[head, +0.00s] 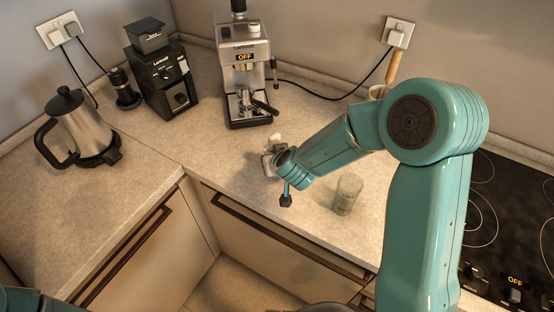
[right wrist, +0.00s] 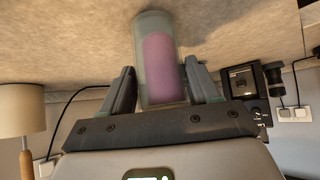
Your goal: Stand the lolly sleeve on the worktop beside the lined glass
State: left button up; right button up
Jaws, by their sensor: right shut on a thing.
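The lolly sleeve (right wrist: 157,55) is a clear, greyish tube with a pink-purple lolly inside, seen upside down in the right wrist view. My right gripper (right wrist: 163,85) is shut on it, one finger on each side. In the head view my right gripper (head: 270,162) is over the worktop (head: 225,160), in front of the coffee machine, and the sleeve is mostly hidden. I cannot tell whether the sleeve touches the worktop. The lined glass (head: 347,193) stands upright to the right of the gripper, near the front edge. My left gripper is not in view.
A coffee machine (head: 243,75) stands behind my right gripper. A grinder (head: 163,82) and kettle (head: 78,128) are at the left. A cream pot (head: 376,92) with a wooden handle stands behind my right arm. A black hob (head: 490,210) is at the right. Worktop left of the gripper is clear.

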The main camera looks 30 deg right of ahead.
jog(key=shift+w+f, duration=0.1)
jog(key=shift+f, duration=0.15)
jog(key=o, duration=1.1)
jog(key=shift+w, duration=0.15)
jog(key=shift+c, duration=0.2)
jog(key=shift+s+r, duration=0.1)
jog(key=shift+s, duration=0.1)
jog(key=shift+r, duration=0.25)
jog(key=shift+s+a+r, duration=0.1)
jog(key=shift+r, duration=0.15)
jog(key=p+v, duration=0.2)
jog(key=v, duration=0.9)
jog(key=shift+s+p, duration=0.15)
jog(key=shift+p, duration=0.25)
